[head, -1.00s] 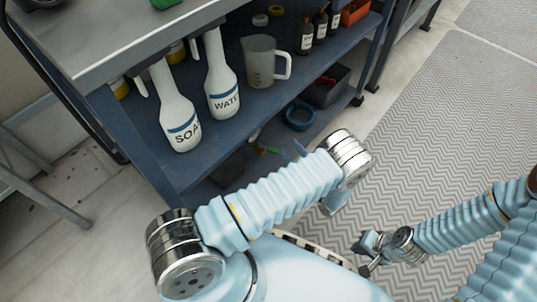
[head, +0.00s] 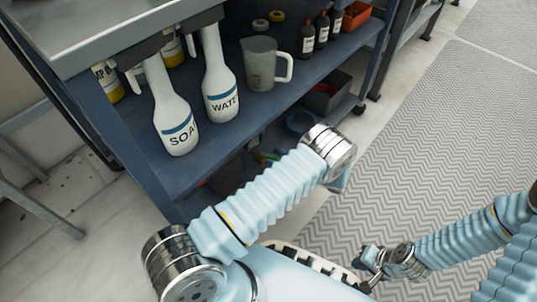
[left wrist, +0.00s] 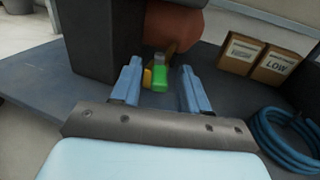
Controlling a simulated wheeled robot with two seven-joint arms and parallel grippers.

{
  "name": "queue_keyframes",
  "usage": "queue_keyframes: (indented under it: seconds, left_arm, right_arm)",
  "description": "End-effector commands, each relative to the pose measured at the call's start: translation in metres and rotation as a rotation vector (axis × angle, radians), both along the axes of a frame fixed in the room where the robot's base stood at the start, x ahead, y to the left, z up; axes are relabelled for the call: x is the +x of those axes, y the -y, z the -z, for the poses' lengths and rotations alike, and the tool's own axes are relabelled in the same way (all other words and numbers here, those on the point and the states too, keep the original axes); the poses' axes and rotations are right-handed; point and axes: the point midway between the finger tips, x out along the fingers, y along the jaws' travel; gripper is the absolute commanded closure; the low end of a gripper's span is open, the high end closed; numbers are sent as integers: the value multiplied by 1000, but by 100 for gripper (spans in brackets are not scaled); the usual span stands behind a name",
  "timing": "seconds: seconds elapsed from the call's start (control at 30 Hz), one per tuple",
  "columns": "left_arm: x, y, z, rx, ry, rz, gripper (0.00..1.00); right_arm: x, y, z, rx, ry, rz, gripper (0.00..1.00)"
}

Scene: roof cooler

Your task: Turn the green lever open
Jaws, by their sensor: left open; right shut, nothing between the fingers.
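In the left wrist view a small green block-shaped part (left wrist: 160,79) shows between the fingers of my left gripper (left wrist: 160,67), with a yellow piece beside it. I cannot tell for sure that it is the green lever. The left gripper is open, with a gap to the green part on each side. In the head view a small green bit (head: 272,158) shows on the low shelf, partly hidden by my left arm; the left fingers are not clear there. My right gripper (head: 366,264) is shut and empty above the floor at the lower right.
A blue shelf unit (head: 240,123) holds a soap bottle (head: 173,115), a water bottle (head: 220,85) and a clear jug (head: 259,65). In the left wrist view, a reddish-brown round thing (left wrist: 175,30), two small boxes (left wrist: 275,70) and a blue hose coil (left wrist: 290,150) are near.

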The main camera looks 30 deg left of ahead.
Motion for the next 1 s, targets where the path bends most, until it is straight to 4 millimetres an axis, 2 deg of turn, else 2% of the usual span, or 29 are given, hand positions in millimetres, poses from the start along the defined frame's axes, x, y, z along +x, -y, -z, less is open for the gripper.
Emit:
queue_keyframes:
  seconds: [0.1, 0.2, 0.57, 0.87, 1.0]
  left_arm:
    - [-1, -20, 0, 0, 0, -2, 55]
    - [-1, -30, 0, 1, 1, -1, 55]
    - [-1, -36, 0, 0, 1, 1, 55]
    - [-1, -36, 0, 0, 1, 1, 100]
    - [-1, -35, 0, 1, 1, 0, 100]
  right_arm:
    - [0, 0, 1, 0, 0, 0, 100]
    - [0, 0, 1, 0, 0, 0, 100]
    - [0, 0, 1, 0, 0, 0, 100]
    - [0, 0, 1, 0, 0, 0, 100]
    - [0, 0, 1, 0, 0, 0, 100]
